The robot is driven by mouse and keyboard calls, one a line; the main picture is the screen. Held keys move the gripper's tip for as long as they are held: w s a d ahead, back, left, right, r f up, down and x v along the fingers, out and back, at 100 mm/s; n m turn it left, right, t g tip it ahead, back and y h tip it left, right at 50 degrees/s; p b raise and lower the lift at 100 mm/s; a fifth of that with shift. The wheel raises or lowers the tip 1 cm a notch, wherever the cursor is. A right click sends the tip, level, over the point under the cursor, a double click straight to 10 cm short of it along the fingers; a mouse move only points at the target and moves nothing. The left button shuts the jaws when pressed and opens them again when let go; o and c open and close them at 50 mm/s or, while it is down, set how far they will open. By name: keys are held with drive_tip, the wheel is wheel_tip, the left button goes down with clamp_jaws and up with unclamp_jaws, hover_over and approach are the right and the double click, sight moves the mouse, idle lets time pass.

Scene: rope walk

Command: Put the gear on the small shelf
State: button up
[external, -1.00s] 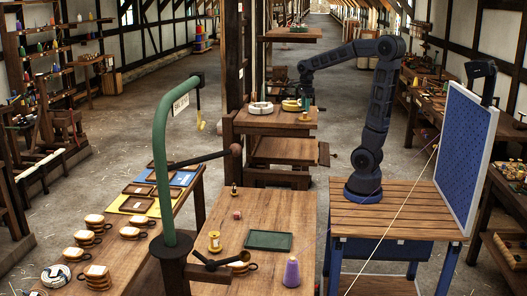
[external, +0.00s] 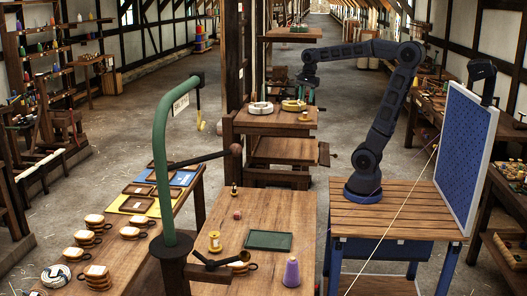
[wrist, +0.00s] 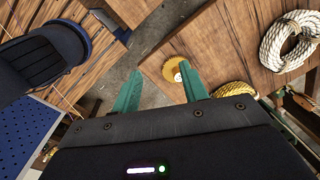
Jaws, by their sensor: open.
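A golden, disc-like piece that looks like the gear (wrist: 172,69) lies near the edge of a wooden table in the wrist view. It shows small in the external view (external: 304,117), at the table's front right. My gripper (wrist: 158,86) is open and empty, its green fingers apart, with the golden piece beyond the right fingertip. In the external view my gripper (external: 306,84) hangs above the back right of this table, clear of it. A small wooden shelf (external: 291,38) is fixed high above the table, with a green item on it.
A white rope coil (external: 261,108) and a yellow rope coil (external: 294,105) lie on the same table (external: 270,122), close to the golden piece. A wooden post (external: 237,60) stands at its left. The nearer bench (external: 260,212) holds a green tray (external: 268,240) and spools.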

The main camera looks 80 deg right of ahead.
drive_tip(key=s+a+f+n+t, duration=0.1)
drive_tip(key=s+a+f+n, duration=0.3)
drive_tip(key=a+n, duration=0.5)
drive_tip(key=s+a+f+n+t, duration=0.2)
drive_tip(key=a+n, duration=0.7)
drive_tip(key=n, duration=0.5)
drive_tip(key=shift+s+a+f, duration=0.15)
drive_tip(key=shift+s+f, duration=0.75)
